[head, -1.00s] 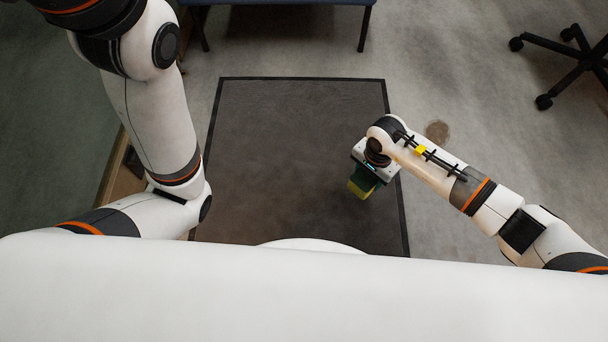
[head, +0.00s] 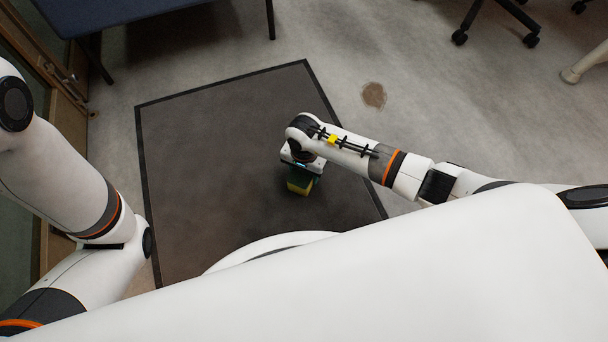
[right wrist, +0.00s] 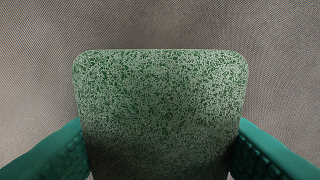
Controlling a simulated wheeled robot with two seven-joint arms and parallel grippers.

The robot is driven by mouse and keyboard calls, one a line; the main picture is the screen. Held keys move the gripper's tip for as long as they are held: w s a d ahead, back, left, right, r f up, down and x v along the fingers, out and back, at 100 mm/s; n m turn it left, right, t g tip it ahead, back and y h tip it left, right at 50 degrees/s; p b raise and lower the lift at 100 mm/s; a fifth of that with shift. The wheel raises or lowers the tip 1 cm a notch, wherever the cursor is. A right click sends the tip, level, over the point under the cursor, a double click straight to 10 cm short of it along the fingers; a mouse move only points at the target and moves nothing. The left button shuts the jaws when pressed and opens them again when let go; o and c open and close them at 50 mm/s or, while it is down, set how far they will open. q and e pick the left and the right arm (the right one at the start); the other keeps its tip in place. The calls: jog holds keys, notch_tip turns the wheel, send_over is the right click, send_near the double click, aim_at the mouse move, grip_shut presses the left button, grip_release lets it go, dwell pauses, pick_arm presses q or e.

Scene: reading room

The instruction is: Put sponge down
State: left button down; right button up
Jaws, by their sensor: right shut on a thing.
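In the head view a small yellow and green sponge (head: 299,186) hangs below my right wrist. My right gripper (head: 304,178) is shut on it, above the dark floor mat. In the right wrist view the sponge (right wrist: 160,110) shows a speckled green face, with a green finger of my right gripper (right wrist: 160,150) against each side. Only the mat's texture shows behind it; the gap below the sponge cannot be told. My left arm comes in at the left of the head view, but its gripper is out of the picture.
The dark mat (head: 215,150) with a black border lies on grey floor and is otherwise bare. A brown round stain (head: 374,95) is on the floor to its right. A dark blue table or bench (head: 130,8) stands at the top left, and a wheeled chair base (head: 495,22) at the top right.

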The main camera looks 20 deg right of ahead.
jog(key=shift+f, duration=0.2)
jog(key=o, duration=0.9)
